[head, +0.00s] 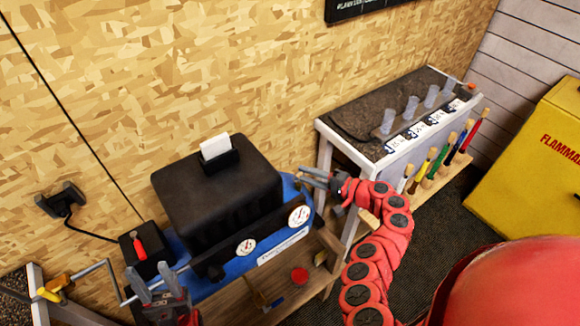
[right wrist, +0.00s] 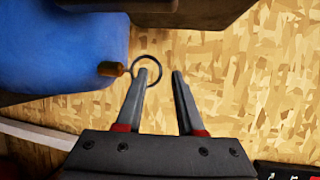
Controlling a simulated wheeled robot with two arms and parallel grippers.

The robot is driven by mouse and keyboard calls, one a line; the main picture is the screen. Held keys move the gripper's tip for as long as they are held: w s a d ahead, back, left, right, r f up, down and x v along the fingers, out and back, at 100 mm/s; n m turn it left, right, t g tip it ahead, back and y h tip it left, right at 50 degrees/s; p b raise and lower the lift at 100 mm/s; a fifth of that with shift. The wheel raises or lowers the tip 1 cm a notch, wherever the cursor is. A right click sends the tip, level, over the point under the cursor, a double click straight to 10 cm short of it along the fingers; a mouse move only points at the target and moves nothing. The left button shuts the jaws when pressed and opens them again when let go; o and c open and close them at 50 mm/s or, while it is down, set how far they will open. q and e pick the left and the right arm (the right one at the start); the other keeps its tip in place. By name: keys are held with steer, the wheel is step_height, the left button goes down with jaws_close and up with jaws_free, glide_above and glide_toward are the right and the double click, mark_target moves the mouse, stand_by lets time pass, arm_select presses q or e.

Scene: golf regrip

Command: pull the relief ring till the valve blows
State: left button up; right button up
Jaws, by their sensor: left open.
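The compressor has a blue tank (head: 215,262) under a black housing (head: 215,185). In the right wrist view the blue tank (right wrist: 60,45) bears a small brass relief valve (right wrist: 112,69) with a dark wire ring (right wrist: 159,68) at its end. My right gripper (right wrist: 164,68) is open; its left finger overlaps the ring, and I cannot tell whether it passes through it. In the head view my right gripper (head: 304,178) is at the tank's right end, where valve and ring are too small to make out. My left gripper (head: 153,284) is open at the tank's front left.
Two white gauges, one at the right (head: 298,215), sit on the compressor's front. A red switch (head: 139,248) is on a black box at left. A crank handle (head: 90,272) is near my left gripper.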

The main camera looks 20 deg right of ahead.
steer(key=shift+p+x, duration=0.6)
steer(key=shift+x, duration=2.55)
steer(key=shift+f, duration=0.1)
jaws_close()
